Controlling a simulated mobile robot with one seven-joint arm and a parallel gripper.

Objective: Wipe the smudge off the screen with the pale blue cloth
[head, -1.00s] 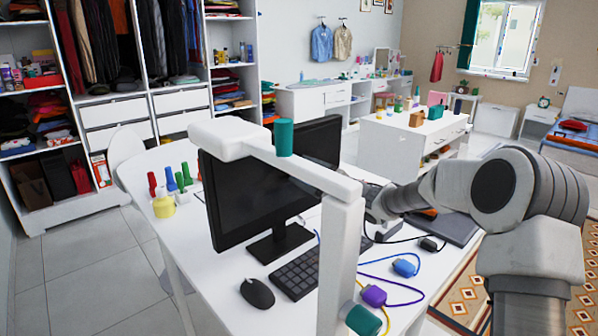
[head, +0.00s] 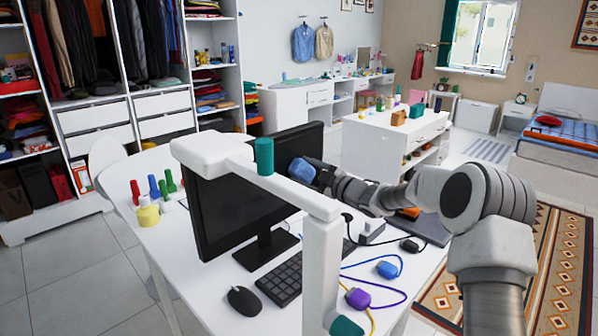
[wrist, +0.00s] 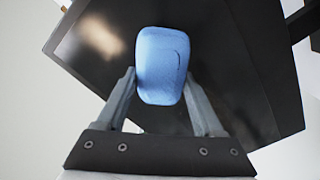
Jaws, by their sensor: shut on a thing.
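My gripper (wrist: 161,92) is shut on the pale blue cloth (wrist: 161,66), which looks like a rounded, folded pad between the fingers. In the head view the cloth (head: 303,170) is at the right part of the dark screen (head: 225,205), with my arm reaching in from the right. In the wrist view the screen (wrist: 235,75) fills the space behind the cloth, tilted in the picture. I cannot tell whether cloth and screen touch. A pale brownish hazy patch (wrist: 100,38) lies on the screen left of the cloth; it may be the smudge or a reflection.
A white bracket (head: 322,265) with teal caps crosses in front of the screen. The keyboard (head: 280,283), mouse (head: 243,301) and cabled blue (head: 387,269) and purple (head: 358,298) plugs lie on the white desk. Several coloured pegs (head: 162,190) stand at the left.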

